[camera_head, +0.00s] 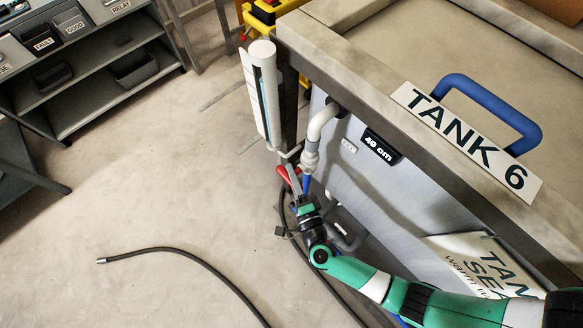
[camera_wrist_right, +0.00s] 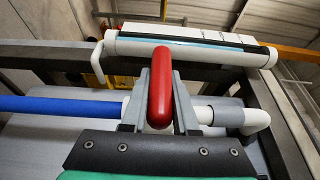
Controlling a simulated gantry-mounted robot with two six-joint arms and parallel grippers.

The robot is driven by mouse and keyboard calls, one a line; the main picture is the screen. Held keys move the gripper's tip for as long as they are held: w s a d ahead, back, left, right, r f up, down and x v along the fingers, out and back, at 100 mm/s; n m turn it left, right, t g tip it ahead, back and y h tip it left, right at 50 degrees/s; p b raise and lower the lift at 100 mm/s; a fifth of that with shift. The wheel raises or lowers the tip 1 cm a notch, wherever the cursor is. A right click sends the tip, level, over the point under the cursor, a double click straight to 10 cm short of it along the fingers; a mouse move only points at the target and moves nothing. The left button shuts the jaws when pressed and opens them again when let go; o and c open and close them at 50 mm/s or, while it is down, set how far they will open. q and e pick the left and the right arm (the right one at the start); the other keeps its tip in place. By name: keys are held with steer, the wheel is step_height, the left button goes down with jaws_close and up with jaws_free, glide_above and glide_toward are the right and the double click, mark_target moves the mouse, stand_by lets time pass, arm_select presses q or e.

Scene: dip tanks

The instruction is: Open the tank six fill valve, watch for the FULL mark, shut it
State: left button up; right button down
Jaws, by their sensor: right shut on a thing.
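My right gripper (camera_head: 297,190) is shut on the red valve handle (camera_head: 283,174), low at the tank's corner. In the right wrist view the red handle (camera_wrist_right: 160,85) sits between the two grey fingers (camera_wrist_right: 160,105) and looks crosswise to the pipe line. A blue pipe (camera_wrist_right: 60,104) runs to it from the left and a white pipe (camera_wrist_right: 256,122) leaves on the right. The white level gauge (camera_head: 264,62) with a blue strip stands above the valve. I cannot read a FULL mark. Tank six (camera_head: 372,62) carries a "TANK 6" sign (camera_head: 467,142). The left gripper is out of view.
A small display (camera_head: 381,147) on the tank reads 49 cm. A dark hose (camera_head: 195,262) lies on the floor. A shelf with labelled bins (camera_head: 72,24) stands at the upper left. The floor between the shelf and tank is mostly clear.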

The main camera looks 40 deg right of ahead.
stand_by(0.3)
steer(key=c, duration=0.7)
jaws_free()
steer(key=shift+s+a, duration=0.15)
steer(key=shift+s, duration=0.15)
steer(key=p+v, duration=0.3)
steer(key=v, duration=0.8)
steer(key=shift+r, duration=0.15)
